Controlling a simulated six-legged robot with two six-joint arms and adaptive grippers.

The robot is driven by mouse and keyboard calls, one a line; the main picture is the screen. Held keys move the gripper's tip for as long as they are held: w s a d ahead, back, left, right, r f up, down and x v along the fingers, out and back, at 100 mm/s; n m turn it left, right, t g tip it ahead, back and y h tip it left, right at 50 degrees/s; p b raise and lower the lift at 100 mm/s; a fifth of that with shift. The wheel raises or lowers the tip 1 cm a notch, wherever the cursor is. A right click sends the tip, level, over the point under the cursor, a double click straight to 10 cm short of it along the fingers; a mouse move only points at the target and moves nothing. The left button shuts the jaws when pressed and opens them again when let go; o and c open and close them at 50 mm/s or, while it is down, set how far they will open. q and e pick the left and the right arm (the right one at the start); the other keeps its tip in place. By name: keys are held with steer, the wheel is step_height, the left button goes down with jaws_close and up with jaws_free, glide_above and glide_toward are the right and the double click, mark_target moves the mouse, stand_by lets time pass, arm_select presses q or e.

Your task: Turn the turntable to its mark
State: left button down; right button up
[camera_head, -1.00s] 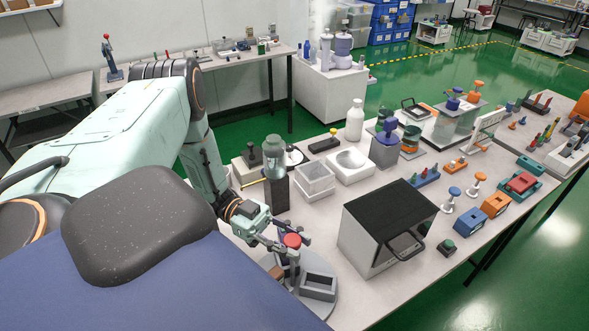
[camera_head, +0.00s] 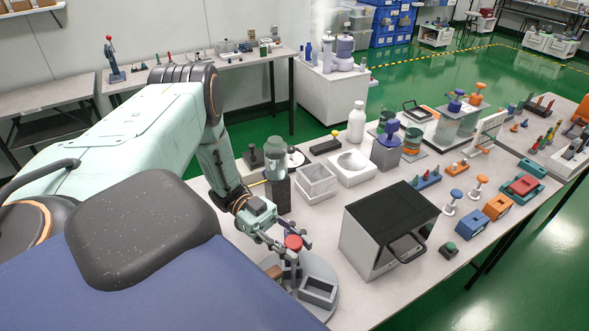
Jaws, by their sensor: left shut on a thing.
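The turntable (camera_head: 319,266) is a round, light grey disc near the front edge of the bench, low in the head view. A post with a red knob (camera_head: 293,242) stands on it. A dark grey open tray (camera_head: 318,291) and a brown block (camera_head: 274,272) also sit on the disc. My left gripper (camera_head: 291,247) is at the post, shut on it just below the red knob. The fingers partly hide the post, and my own body hides the near-left part of the disc. I cannot make out the mark. My right gripper is not in view.
A white box with a black top and handle (camera_head: 388,229) stands right of the turntable. Behind it are a clear-walled bin (camera_head: 316,182), a white basin (camera_head: 352,165) and a dark stand with a jar (camera_head: 276,160). Bare bench lies between turntable and box.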

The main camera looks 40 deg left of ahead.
arm_select(q)
steer(key=shift+m+g, duration=0.4)
steer(key=shift+g, duration=0.3)
stand_by(0.4)
steer(key=c, duration=0.9)
jaws_free()
steer(key=shift+a, duration=0.2)
steer(key=shift+d, duration=0.1)
steer(key=shift+w+a, duration=0.2)
steer(key=shift+a, duration=3.55)
steer(key=shift+c, duration=0.4)
